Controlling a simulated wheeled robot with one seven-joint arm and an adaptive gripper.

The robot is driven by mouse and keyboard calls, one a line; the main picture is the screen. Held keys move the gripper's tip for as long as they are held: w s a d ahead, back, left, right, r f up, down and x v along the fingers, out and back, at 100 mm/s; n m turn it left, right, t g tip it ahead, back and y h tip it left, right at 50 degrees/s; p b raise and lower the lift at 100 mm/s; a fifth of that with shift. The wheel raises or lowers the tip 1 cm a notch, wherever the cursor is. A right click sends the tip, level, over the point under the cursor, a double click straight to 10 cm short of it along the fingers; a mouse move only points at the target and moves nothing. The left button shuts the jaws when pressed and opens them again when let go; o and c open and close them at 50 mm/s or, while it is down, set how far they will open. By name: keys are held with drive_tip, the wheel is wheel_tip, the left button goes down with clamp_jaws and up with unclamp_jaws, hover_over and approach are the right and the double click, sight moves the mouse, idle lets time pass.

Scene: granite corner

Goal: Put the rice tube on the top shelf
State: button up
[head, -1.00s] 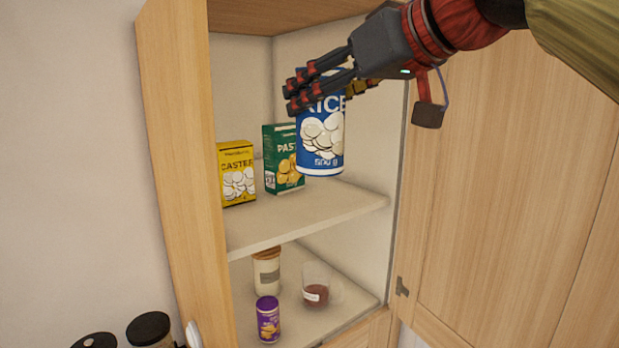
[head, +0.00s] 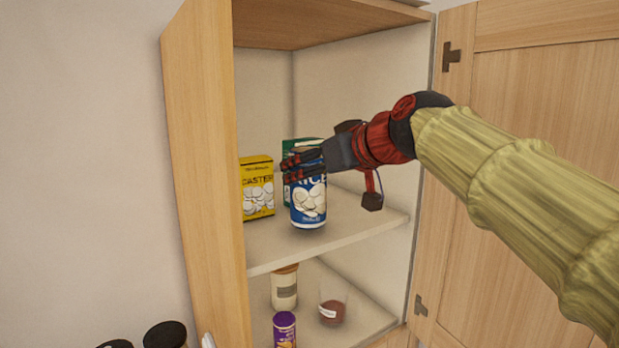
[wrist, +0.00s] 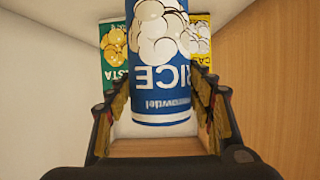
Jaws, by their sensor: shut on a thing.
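The rice tube (head: 309,203) is a blue cylinder with white lettering and pale round shapes. In the head view it is upright inside the cabinet, at the upper of the two visible shelves (head: 362,229). My gripper (head: 303,168) is shut on its upper part from the right. In the wrist view the rice tube (wrist: 160,80) appears upside down between the fingers (wrist: 160,112). Its base looks at or just above the shelf surface; I cannot tell if it touches.
A yellow caster box (head: 257,188) stands left of the tube. A green pasta box (wrist: 117,50) is behind it, mostly hidden in the head view. Below are a lidded jar (head: 285,289), a glass container (head: 333,310) and a purple tube (head: 284,329). The open door (head: 530,120) is at right.

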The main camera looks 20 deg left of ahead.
drive_tip(key=shift+f, duration=0.55)
drive_tip(key=shift+s+d+f, duration=0.15)
drive_tip(key=shift+s+f, duration=0.05)
drive_tip(key=shift+w+f, duration=0.15)
drive_tip(key=o, duration=1.5)
drive_tip(key=shift+o, duration=0.2)
drive_tip(key=b+v, duration=0.2)
drive_tip(key=v, duration=1)
